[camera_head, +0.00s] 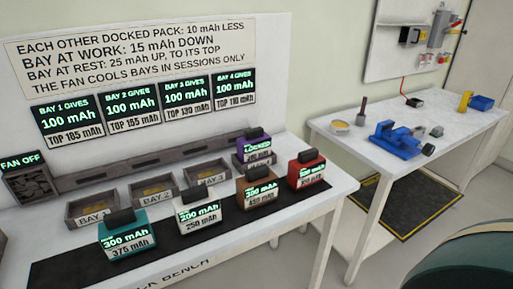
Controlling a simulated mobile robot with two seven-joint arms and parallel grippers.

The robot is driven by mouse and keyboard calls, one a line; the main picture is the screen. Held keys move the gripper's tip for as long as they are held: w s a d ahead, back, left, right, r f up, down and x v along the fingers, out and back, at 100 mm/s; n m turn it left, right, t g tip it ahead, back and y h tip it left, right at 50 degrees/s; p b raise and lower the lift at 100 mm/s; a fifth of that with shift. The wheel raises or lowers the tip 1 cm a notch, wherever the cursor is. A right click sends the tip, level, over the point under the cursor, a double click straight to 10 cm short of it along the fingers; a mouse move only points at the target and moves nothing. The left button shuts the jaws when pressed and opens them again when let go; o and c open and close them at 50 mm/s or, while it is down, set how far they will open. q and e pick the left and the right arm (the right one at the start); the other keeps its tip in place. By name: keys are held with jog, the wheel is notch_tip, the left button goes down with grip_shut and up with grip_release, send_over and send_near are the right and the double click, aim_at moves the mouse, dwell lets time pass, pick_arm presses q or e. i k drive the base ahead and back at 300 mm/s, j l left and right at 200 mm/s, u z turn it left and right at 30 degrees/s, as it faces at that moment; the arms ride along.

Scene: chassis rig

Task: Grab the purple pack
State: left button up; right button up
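The purple pack (253,147) stands upright in the bay at the right end of the bay row on the white bench. Neither of my grippers shows in the head view.
Teal (127,236), white (198,209), brown (258,186) and red (306,170) packs stand on the bench's black strip (75,268). Bays 1 (92,208), 2 and 3 are empty. A fan (28,183) reads "FAN OFF". A second table (345,135) with a blue vise stands right.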

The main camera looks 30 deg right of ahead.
aim_at(255, 145)
jog(key=l+z, duration=0.1)
jog(key=l, duration=0.7)
jog(key=i+l+z, duration=0.15)
jog(key=l, duration=0.7)
